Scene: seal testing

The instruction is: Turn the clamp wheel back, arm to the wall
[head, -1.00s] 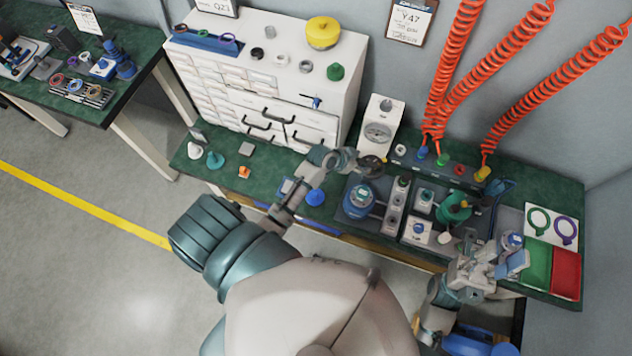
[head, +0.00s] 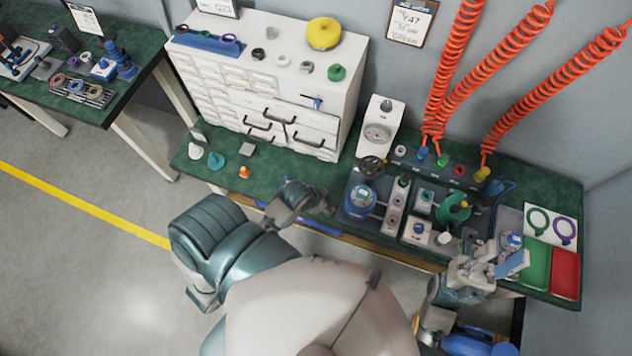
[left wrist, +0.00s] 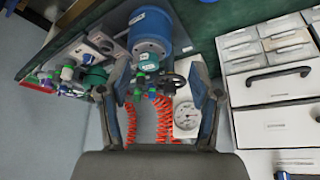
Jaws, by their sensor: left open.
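The dark clamp wheel (head: 372,166) sits at the back of the blue round unit (head: 360,198) on the bench, in front of the white gauge box (head: 378,130). In the left wrist view the wheel (left wrist: 168,84) shows beyond the fingers, beside the large blue cylinder (left wrist: 150,32). My left gripper (head: 322,207) is low over the bench's front edge, left of the unit and apart from the wheel. Its fingers (left wrist: 166,92) are spread and empty in the left wrist view. My right gripper (head: 492,252) is over the bench's right front, its fingers apart.
White drawer cabinet (head: 270,85) stands behind left. Orange coiled hoses (head: 490,75) hang at the back right. Green tray (head: 537,262) and red tray (head: 566,272) lie at the right end. Small parts (head: 217,160) stand at the bench's left, with bare green surface around them.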

